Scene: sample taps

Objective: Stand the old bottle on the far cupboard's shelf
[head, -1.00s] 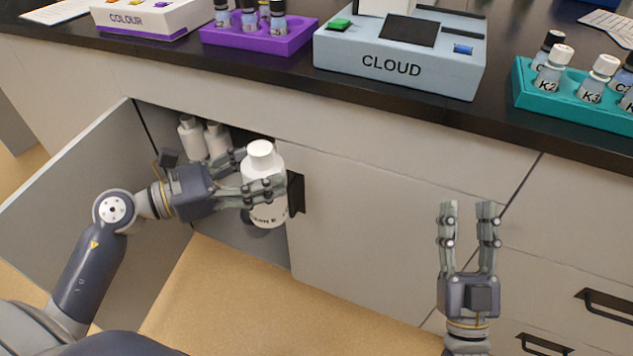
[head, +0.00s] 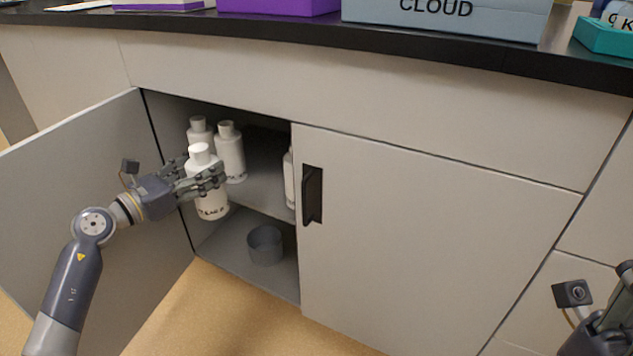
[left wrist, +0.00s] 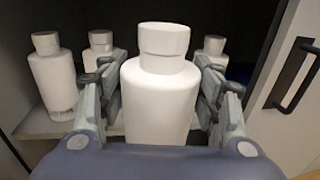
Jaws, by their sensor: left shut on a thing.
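My left gripper (head: 203,177) is shut on a white capped bottle (head: 213,206) with dark lettering low on its side. It holds the bottle upright in the opening of the cupboard, in front of the shelf (head: 262,182). In the left wrist view the bottle (left wrist: 160,95) fills the middle, between the fingers. Two similar white bottles stand on the shelf behind it, one at the back left (head: 199,131) and one nearer (head: 231,155). A third (head: 289,178) is partly hidden by the closed door. My right gripper (head: 622,275) is only partly in view at the right edge.
The left cupboard door (head: 75,185) stands open. The right door (head: 430,230) is shut, with a black handle (head: 312,195). A grey round container (head: 265,246) stands on the cupboard floor. Shelf room shows right of the nearer standing bottle. The black counter edge (head: 400,50) runs above.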

